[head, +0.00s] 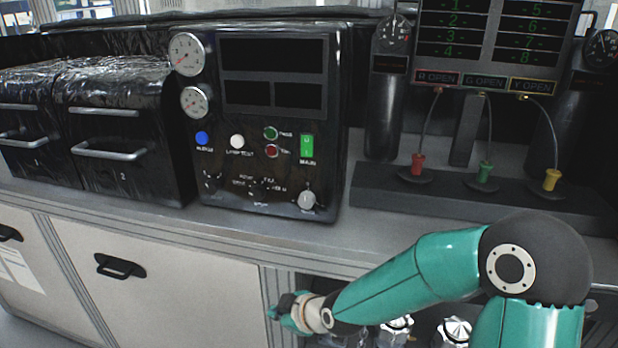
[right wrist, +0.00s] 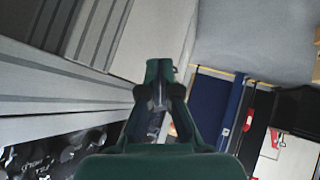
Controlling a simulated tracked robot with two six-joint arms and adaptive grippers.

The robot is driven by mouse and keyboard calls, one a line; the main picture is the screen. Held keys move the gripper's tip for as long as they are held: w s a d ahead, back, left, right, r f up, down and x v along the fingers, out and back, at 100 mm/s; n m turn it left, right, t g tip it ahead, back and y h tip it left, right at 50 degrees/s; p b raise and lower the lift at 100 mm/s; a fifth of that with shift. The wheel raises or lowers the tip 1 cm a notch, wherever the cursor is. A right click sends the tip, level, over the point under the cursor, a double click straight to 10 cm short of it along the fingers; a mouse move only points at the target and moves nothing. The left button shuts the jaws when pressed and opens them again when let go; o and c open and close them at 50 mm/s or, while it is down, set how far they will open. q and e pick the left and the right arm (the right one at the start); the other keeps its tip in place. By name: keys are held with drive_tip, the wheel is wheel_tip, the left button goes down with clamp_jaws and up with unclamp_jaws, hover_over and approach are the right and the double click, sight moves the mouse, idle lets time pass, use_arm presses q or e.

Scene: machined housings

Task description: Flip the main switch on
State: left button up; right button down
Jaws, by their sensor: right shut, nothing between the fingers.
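The main switch (head: 307,147) is a small green rocker above the label MAIN, on the right side of the black control panel (head: 325,100). I cannot tell which way it is tipped. My right gripper (head: 278,311) is low in front of the cabinet, well below the panel and apart from the switch. In the right wrist view its fingers (right wrist: 160,72) are shut together with nothing between them. The switch is not visible in that view. My left gripper is not in view.
The panel also has two gauges (head: 187,54), a blue button (head: 202,138), green and red buttons, and a grey-white knob (head: 306,201). Black drawers (head: 118,130) stand left. Cables with red, green and yellow plugs (head: 551,180) stand right. The worktop edge (head: 230,232) lies between gripper and panel.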

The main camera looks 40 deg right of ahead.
drive_tip(key=s+d+r+n+t+h, duration=0.1)
drive_tip(key=d+r+n+t, duration=0.1)
drive_tip(key=r, duration=0.8)
drive_tip(key=s+d+r+n+t+h+b, duration=0.1)
drive_tip(key=s+d+r+n+t, duration=0.1)
drive_tip(key=r, duration=0.8)
drive_tip(key=s+d+r+n+t+h, duration=0.1)
drive_tip(key=s+d+r+n+t, duration=0.1)
drive_tip(key=r, duration=0.9)
drive_tip(key=d+n+t, duration=0.1)
drive_tip(key=d+n, duration=0.1)
drive_tip(key=d, duration=0.1)
drive_tip(key=shift+s+d+n+t, duration=0.2)
drive_tip(key=shift+d+n+t, duration=0.1)
drive_tip(key=shift+d+t, duration=0.1)
drive_tip(key=shift+w, duration=0.1)
drive_tip(key=p, duration=0.1)
approach(301, 154)
drive_tip(key=w+a, duration=0.3)
drive_tip(key=w+d, duration=0.1)
drive_tip(key=w+d+p, duration=0.1)
drive_tip(key=w+d, duration=0.1)
drive_tip(key=shift+d+f+p, duration=0.15)
drive_tip(key=shift+f+p, duration=0.05)
drive_tip(key=shift+p, duration=0.1)
